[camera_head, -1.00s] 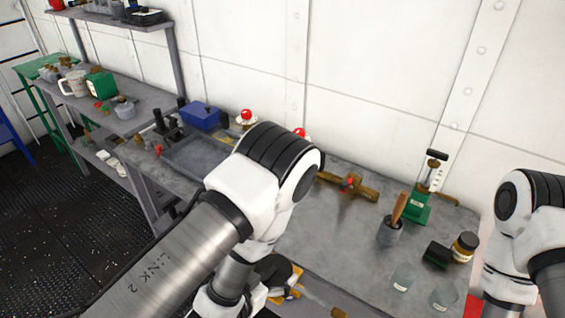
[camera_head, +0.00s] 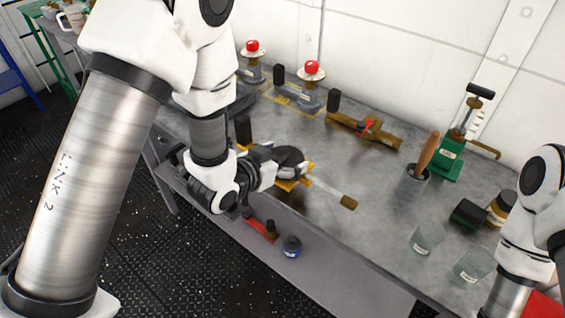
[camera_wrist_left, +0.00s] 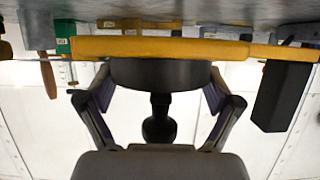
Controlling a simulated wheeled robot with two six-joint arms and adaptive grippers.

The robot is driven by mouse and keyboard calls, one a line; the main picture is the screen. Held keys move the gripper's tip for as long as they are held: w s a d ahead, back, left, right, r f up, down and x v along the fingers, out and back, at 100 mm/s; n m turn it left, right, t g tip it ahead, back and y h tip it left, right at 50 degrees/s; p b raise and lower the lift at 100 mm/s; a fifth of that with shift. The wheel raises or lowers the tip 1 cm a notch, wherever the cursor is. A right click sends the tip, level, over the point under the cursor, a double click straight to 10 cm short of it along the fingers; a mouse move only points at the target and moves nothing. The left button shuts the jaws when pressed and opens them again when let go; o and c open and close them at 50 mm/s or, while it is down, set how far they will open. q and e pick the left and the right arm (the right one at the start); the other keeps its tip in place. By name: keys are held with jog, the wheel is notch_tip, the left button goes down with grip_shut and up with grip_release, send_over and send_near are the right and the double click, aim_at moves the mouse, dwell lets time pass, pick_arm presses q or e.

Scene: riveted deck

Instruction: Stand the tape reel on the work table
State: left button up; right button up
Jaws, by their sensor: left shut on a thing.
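The tape reel (camera_head: 291,184) shows yellow and dark at my left gripper, near the front edge of the work table (camera_head: 300,237). In the left wrist view its yellow part (camera_wrist_left: 165,47) runs across the picture, with a dark round part (camera_wrist_left: 160,73) between the fingers. My left gripper (camera_head: 280,162) is shut on the reel. The table top shows close beyond the yellow part; I cannot tell whether they touch. The gripper partly hides the reel in the head view. My right arm shows at the right edge, but its gripper is out of view.
A strip with a brown end (camera_head: 348,202) lies beside the reel. A green pump (camera_head: 447,158), a cup with a handle (camera_head: 412,181) and clear glasses (camera_head: 426,238) stand right. The table's middle is fairly clear.

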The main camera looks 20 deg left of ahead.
aim_at(282, 152)
pick_arm(q)
jog(key=w+a, duration=0.1)
jog(key=w, duration=0.2)
jog(key=w+a+p, duration=0.1)
jog(key=w, duration=0.1)
jog(key=shift+a+f, duration=0.1)
jog(key=shift+a, duration=0.2)
notch_tip(282, 152, down, 3)
jog(key=shift+d+f, duration=0.15)
jog(key=shift+w+f, duration=0.1)
jog(key=shift+f, duration=0.05)
jog(key=shift+f+b, duration=0.35)
jog(key=shift+f, duration=0.3)
jog(key=o, duration=1.3)
jog(key=shift+r, duration=0.1)
pick_arm(e)
jog(key=shift+r, duration=0.65)
